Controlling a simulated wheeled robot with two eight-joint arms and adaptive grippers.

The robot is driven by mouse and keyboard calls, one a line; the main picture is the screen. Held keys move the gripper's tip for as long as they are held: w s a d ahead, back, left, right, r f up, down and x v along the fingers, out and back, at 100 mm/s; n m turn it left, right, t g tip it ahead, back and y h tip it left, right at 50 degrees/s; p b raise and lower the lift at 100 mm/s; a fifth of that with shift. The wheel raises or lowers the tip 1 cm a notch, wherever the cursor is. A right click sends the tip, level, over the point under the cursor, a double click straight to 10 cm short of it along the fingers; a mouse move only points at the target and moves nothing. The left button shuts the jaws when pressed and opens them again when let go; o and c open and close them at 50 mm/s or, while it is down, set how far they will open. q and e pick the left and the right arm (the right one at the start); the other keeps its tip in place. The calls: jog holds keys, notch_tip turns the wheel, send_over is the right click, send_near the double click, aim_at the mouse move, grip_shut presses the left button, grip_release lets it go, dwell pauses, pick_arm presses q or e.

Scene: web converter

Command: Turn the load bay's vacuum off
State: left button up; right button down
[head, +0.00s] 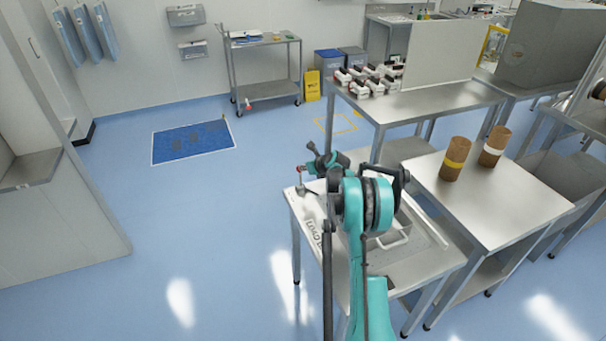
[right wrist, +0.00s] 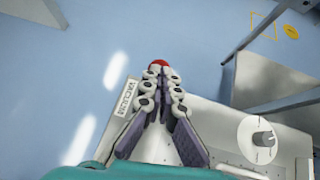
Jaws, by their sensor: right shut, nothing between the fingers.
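The load bay is a steel bench (head: 426,264) with lettering along its left edge, partly hidden by my right arm. A small lever with a red knob (head: 299,169) stands at its far left corner. The red knob (right wrist: 158,63) also shows just beyond my fingertips in the right wrist view, beside a label reading VACUUM (right wrist: 127,97). My right gripper (right wrist: 160,76) is shut and empty, its tips at or very near the knob; I cannot tell whether they touch. In the head view the right gripper (head: 312,164) is small beside the lever. My left gripper is not in view.
A steel table (head: 500,205) with two brown rolls (head: 454,160) adjoins the bay. A table with several red-and-white items (head: 365,82) stands behind. The blue floor left of the bay is clear.

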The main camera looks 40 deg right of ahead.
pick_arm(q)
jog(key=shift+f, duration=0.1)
pick_arm(e)
jog(key=shift+w+d, duration=0.25)
jog(key=shift+w, duration=0.6)
jog(key=shift+w+d, duration=0.2)
jog(key=shift+w, duration=0.65)
jog(key=shift+r, duration=0.1)
jog(key=shift+s+d+r, duration=0.1)
jog(key=shift+s+r, duration=0.05)
jog(key=shift+s, duration=0.2)
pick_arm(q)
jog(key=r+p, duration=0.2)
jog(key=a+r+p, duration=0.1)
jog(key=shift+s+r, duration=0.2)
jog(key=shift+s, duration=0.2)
pick_arm(e)
jog(key=s+r, duration=0.6)
jog(key=r, duration=0.4)
jog(key=shift+s+d+r, duration=0.15)
jog(key=shift+s+r, duration=0.2)
jog(key=shift+s, duration=0.05)
